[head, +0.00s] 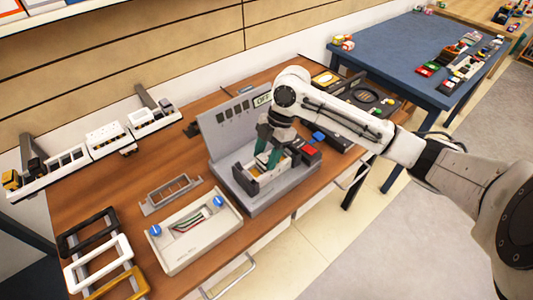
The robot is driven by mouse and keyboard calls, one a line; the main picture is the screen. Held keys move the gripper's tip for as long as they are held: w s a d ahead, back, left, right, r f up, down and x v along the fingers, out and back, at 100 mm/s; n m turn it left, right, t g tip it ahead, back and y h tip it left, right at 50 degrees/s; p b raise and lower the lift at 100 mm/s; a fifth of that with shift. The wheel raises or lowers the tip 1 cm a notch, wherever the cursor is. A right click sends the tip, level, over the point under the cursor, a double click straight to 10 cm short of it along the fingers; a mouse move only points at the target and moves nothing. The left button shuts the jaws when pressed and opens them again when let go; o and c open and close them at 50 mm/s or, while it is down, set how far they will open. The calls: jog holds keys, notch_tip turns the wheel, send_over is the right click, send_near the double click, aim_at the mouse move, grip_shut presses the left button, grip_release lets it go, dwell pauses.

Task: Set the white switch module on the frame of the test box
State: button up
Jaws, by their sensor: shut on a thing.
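The grey test box (228,135) stands on the wooden bench, with an upright back panel bearing an "OFF" display (262,100). A light frame (246,184) with dark parts sits on its base. My gripper (267,161) is low over this frame, its green fingers pointing down. It is shut on a small white piece, which I take to be the white switch module (282,161). The fingers and arm hide part of it. I cannot tell whether the module touches the frame or is just above it.
A dark module with a red top (309,150) and a blue piece (319,136) are just right of the gripper. A white box with blue knobs (180,238), a grey frame (170,193) and coloured frames (98,262) lie left. White holders (107,139) line the back.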

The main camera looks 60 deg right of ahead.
jog(key=o, duration=1.1)
jog(key=shift+r, duration=0.1)
jog(key=shift+r+p, duration=2.35)
jog(key=shift+r, duration=0.6)
